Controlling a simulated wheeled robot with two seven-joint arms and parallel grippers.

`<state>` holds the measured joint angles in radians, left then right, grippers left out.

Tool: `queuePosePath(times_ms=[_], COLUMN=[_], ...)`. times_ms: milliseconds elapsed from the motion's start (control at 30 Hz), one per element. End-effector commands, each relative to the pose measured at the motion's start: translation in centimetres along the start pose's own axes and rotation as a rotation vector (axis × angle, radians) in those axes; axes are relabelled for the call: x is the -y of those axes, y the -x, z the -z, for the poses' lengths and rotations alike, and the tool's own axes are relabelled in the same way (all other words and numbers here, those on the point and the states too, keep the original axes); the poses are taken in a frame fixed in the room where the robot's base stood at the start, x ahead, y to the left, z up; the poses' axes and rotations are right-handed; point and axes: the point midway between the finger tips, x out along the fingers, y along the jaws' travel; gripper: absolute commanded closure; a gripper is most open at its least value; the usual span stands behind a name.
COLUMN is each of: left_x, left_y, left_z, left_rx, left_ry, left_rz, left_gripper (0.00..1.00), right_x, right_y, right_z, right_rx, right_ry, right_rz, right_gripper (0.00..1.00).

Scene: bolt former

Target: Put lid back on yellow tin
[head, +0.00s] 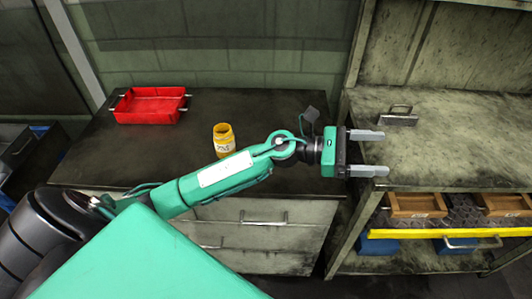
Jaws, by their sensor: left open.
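The yellow tin (223,142) stands upright on the dark worktop, left of centre and behind my left forearm. It has a pale label with dark marks, and its top looks open. I cannot make out a lid for certain. A small grey piece with a raised handle (398,117) lies on the right-hand bench; I cannot tell whether it is the lid. My left gripper (382,153) is open and empty, its two grey fingers pointing right over the front left of that bench, well right of the tin and nearer than the grey piece. My right gripper is out of view.
A red tray (150,106) sits on the worktop (270,112) at the back left. Drawers are below the worktop. Under the right bench (465,140) are wooden boxes (417,204) behind a yellow rail (450,233). Much of the right bench top is clear.

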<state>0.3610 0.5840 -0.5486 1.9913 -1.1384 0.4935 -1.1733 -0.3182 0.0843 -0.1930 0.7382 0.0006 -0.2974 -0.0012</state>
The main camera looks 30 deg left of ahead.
Motion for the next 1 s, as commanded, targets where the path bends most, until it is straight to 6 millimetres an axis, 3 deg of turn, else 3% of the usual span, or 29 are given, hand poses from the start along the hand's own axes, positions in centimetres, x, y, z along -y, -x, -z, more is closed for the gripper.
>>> queuePosePath(times_ms=[167,267,400,600,700,833,1000], left_x=[-0.9,-2.9,-7.2,-12.8,-14.2,-15.0,-15.2], left_y=[2.0,5.0,11.4,20.8,23.9,26.1,26.5], left_z=[3.8,5.9,7.1,4.9,3.5,2.3,2.0], left_rx=[-0.342,-0.549,-0.855,-1.22,-1.329,-1.4,-1.415], left_ry=[-0.471,-0.689,-0.91,-1.01,-1.0,-0.981,-0.975], left_rz=[0.303,0.482,0.736,1.036,1.13,1.195,1.21], left_gripper=[0.21,0.21,0.21,0.21,0.21,0.21,0.21], right_x=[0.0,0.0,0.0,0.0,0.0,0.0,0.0], right_y=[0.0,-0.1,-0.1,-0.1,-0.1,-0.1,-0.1], right_z=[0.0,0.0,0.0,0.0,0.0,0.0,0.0], right_rx=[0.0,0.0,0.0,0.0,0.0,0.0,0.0], right_ry=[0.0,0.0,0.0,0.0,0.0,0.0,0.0], right_rz=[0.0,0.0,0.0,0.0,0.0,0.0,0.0], right_gripper=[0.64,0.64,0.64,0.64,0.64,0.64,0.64])
